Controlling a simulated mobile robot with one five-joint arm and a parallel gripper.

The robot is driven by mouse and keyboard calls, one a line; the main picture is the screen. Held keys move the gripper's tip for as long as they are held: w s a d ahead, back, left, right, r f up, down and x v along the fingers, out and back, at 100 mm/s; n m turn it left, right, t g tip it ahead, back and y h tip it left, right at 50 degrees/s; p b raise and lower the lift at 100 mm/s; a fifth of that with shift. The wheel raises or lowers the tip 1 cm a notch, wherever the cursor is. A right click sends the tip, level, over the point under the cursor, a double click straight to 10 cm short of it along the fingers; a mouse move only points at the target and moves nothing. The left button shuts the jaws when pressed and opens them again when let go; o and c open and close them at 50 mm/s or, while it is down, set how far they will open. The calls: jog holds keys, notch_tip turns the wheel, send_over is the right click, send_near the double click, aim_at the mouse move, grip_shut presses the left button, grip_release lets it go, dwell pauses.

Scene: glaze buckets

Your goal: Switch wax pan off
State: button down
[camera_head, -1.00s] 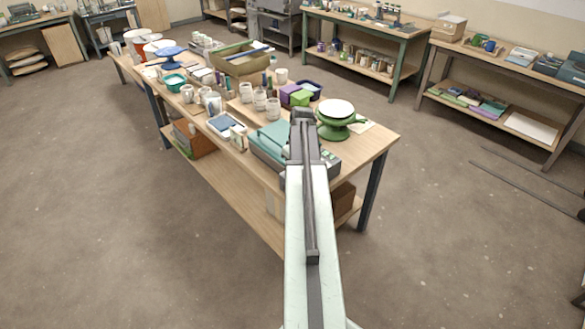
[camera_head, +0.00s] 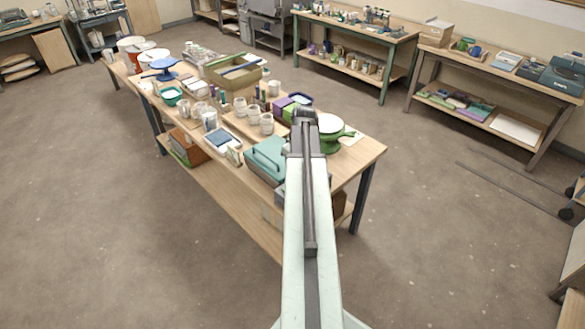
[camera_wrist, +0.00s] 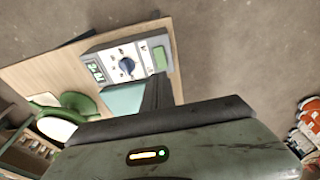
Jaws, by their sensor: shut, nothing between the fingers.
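The wax pan (camera_head: 266,158) is a box with a teal lid near the right end of the long table; my arm hides its right part in the head view. I cannot tell the switch's position. My gripper (camera_wrist: 156,80) is shut and empty. Its dark fingers appear just below the green switch in the wrist view; whether they touch the panel is unclear. In the head view my gripper (camera_head: 304,114) is seen from behind.
A green turntable (camera_head: 333,135) stands just right of my gripper on the wooden table (camera_head: 366,152). White jars (camera_head: 253,114), a purple box (camera_head: 281,108) and a blue-topped tray (camera_head: 222,138) stand nearby. Open floor surrounds the table's front and right end.

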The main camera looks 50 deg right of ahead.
jog(key=shift+r+t, duration=0.15)
jog(key=shift+t, duration=0.85)
jog(key=shift+b, duration=0.35)
jog(key=b+x, duration=0.9)
jog(key=s+b+x, duration=0.1)
jog(key=b+x, duration=0.3)
jog(key=x, duration=0.1)
